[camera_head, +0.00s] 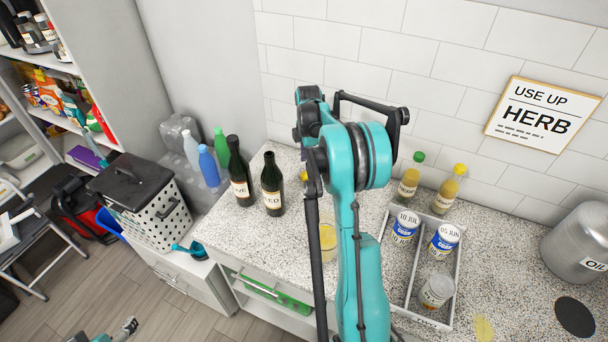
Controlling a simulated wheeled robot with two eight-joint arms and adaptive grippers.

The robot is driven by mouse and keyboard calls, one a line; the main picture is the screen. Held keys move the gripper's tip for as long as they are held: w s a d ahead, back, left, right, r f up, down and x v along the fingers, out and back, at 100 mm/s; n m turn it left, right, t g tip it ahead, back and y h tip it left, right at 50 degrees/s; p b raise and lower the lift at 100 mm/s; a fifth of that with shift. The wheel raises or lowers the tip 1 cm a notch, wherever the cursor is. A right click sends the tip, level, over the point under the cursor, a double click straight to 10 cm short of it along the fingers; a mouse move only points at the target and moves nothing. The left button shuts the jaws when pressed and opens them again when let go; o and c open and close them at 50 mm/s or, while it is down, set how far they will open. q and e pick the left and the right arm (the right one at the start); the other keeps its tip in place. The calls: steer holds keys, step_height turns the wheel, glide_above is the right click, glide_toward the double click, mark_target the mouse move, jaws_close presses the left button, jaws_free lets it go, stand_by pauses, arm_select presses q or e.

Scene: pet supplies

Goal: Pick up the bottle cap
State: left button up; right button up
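I see no separate loose bottle cap that I can be sure of. A green cap (419,157) and a yellow cap (460,169) sit on two small upright bottles at the back of the counter. A small yellow spot (304,175) shows beside my teal arm; I cannot tell what it is. My arm rises through the middle of the view and hides part of the counter. I see no gripper fingers on it. A small teal and grey part (124,328) shows at the bottom left; I cannot tell whether it is mine.
Two dark bottles (271,184) stand on the speckled counter (240,235), left of my arm. A white divided tray (411,283) with labelled jars (444,240) lies right of it. An oil canister (580,245) stands far right. A dotted basket (150,210) stands left.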

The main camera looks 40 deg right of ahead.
mark_target(306, 174)
steer(key=f, duration=0.1)
steer(key=f+b, duration=0.1)
steer(key=f, duration=0.3)
steer(key=shift+w+a+b, duration=0.2)
steer(key=shift+w+b, duration=0.1)
steer(key=shift+w, duration=0.05)
steer(key=shift+f, duration=0.35)
steer(key=c, duration=0.9)
steer(key=shift+c, duration=0.2)
